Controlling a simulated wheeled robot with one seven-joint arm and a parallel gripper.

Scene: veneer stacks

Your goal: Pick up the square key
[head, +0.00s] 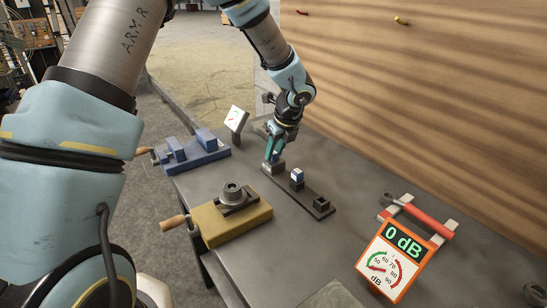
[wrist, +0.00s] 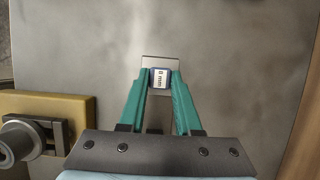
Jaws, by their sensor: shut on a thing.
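My gripper (head: 273,149), with teal fingers, points down at the far end of a dark rack (head: 309,191) on the bench. In the wrist view the fingers (wrist: 160,78) are shut on a small blue block with a white millimetre label (wrist: 160,77), which I take to be the square key. It is at the rack's grey end holder; I cannot tell whether it is clear of it. A second blue-and-white block (head: 297,175) stands in the rack's middle holder. The near holder (head: 321,203) looks empty.
A blue vise (head: 190,155) and a yellow vise (head: 235,223) with a round part on top stand left of the rack. A small dial (head: 236,119) is behind. An orange 0 dB meter (head: 396,262) and a red-handled tool (head: 425,217) lie right. A wooden wall borders the bench.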

